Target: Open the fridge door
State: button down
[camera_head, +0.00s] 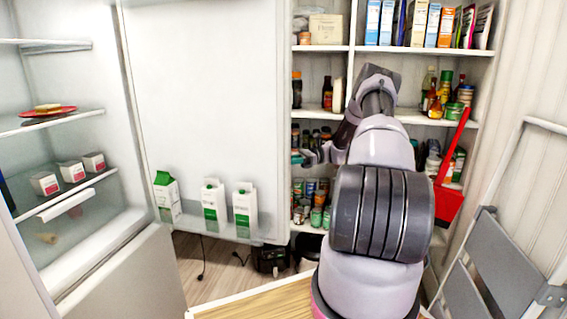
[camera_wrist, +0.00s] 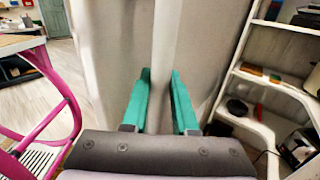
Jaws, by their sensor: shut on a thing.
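The fridge door (camera_head: 205,90) stands wide open in the head view, with its white inner side facing me. Milk cartons (camera_head: 215,207) stand in its lower door shelf. The fridge interior (camera_head: 70,155) is exposed at the left. My gripper (camera_head: 308,157) is at the door's right edge, partly hidden by the door and my arm. In the wrist view my gripper (camera_wrist: 163,80) has its green fingers on either side of a pale vertical handle (camera_wrist: 166,40) and is shut on it. The handle is hidden in the head view.
Corner shelving (camera_head: 400,115) with bottles, jars and boxes stands behind the door and my arm. A folded step ladder (camera_head: 500,250) and a red dustpan (camera_head: 448,200) are at the right. A wooden surface (camera_head: 260,303) is below. A pink-framed chair (camera_wrist: 60,100) shows left in the wrist view.

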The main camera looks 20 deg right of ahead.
jog(key=c, duration=0.7)
grip_release()
jog(key=d, duration=1)
jog(key=shift+w+d, duration=0.1)
jog(key=shift+d, duration=0.25)
